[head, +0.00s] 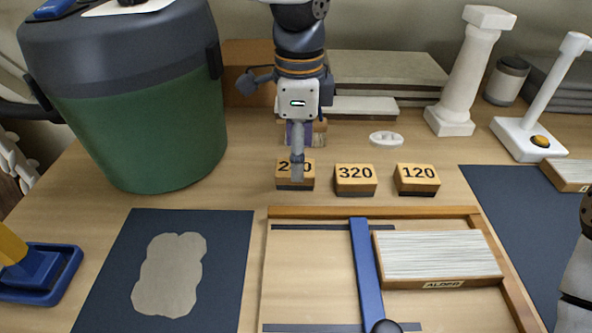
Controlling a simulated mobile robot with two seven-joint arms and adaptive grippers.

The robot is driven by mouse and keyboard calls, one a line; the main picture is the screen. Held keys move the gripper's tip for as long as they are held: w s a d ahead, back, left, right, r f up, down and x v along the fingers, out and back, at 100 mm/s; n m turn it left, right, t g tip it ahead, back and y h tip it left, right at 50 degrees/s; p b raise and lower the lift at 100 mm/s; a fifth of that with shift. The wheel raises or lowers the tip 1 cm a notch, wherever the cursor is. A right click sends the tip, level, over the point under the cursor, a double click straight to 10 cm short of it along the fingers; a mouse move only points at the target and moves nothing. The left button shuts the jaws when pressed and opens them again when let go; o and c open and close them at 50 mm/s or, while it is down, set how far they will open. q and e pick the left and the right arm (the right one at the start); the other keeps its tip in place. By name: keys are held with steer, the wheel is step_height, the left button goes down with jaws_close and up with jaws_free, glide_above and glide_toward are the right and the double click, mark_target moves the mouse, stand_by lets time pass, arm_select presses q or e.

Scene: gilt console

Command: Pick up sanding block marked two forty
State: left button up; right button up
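A sanding block (284,184) with a wooden top and dark base stands on the wooden bench, leftmost in a row of three. Its first digit reads 2 and its last 0; my gripper finger hides the middle digit. To its right are the block marked 320 (355,188) and the block marked 120 (417,189). My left gripper (297,178) points down at the leftmost block, its tip overlapping the block's top in view. Whether it touches is unclear. Its fingers line up in this view, so their opening is hidden. My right gripper is out of view.
A green bin (140,135) stands at left. In front lie a dark mat (105,285) and a wooden frame (375,211) with a blue bar (365,265) and a ribbed block (437,255). A white column (466,75) and white stand (525,140) are at back right.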

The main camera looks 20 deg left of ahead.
arm_select(q)
steer(key=f, duration=0.3)
steer(key=shift+s+a, duration=0.1)
steer(key=shift+a, duration=0.2)
steer(key=shift+f, duration=0.45)
steer(key=c, duration=1.2)
steer(key=shift+c, duration=0.2)
steer(key=shift+r, duration=0.1)
